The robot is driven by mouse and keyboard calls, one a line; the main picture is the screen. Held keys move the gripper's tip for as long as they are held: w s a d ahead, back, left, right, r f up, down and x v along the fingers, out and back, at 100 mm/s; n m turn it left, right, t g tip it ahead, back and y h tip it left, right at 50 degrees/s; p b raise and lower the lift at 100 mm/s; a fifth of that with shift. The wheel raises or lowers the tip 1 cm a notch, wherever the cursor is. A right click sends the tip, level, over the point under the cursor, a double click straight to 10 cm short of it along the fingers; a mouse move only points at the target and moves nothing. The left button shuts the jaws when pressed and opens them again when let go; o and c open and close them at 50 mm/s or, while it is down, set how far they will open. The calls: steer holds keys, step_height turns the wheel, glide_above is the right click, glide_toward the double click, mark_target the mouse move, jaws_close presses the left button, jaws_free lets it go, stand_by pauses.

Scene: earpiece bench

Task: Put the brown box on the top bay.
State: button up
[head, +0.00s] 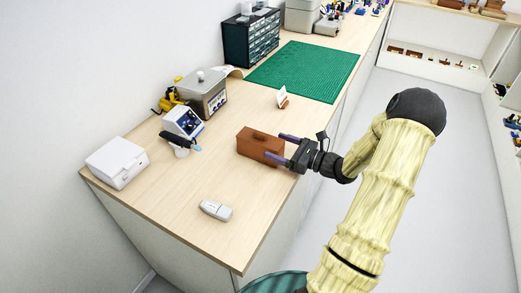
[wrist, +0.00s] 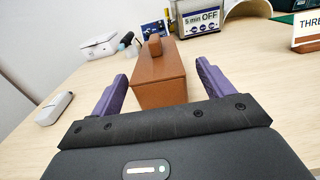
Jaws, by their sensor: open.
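The brown box (head: 261,146) stands on the wooden bench, near its right edge in the head view. It has a small brown knob or handle on its top, which shows in the wrist view above the box (wrist: 159,80). My gripper (head: 278,147) is open, with its two purple fingers pointing at the box. In the wrist view the fingers (wrist: 158,88) stand on the left and right of the box's near end, with a gap visible on each side. I cannot make out the top bay for certain; shelves (head: 433,62) with bays stand at the far right.
A white case (head: 117,162), a blue-screened device (head: 184,122) and a grey metal unit (head: 203,92) stand along the wall. A small white device (head: 216,210) lies nearer the front. A small sign (head: 282,97) and a green mat (head: 304,70) lie beyond the box.

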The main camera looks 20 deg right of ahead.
mark_target(270, 142)
steer(key=x, duration=0.3)
steer(key=shift+w+a+f, duration=0.15)
steer(key=shift+a, duration=0.1)
steer(key=c, duration=1.2)
step_height(270, 142, up, 10)
steer(key=shift+r, duration=0.1)
stand_by(0.4)
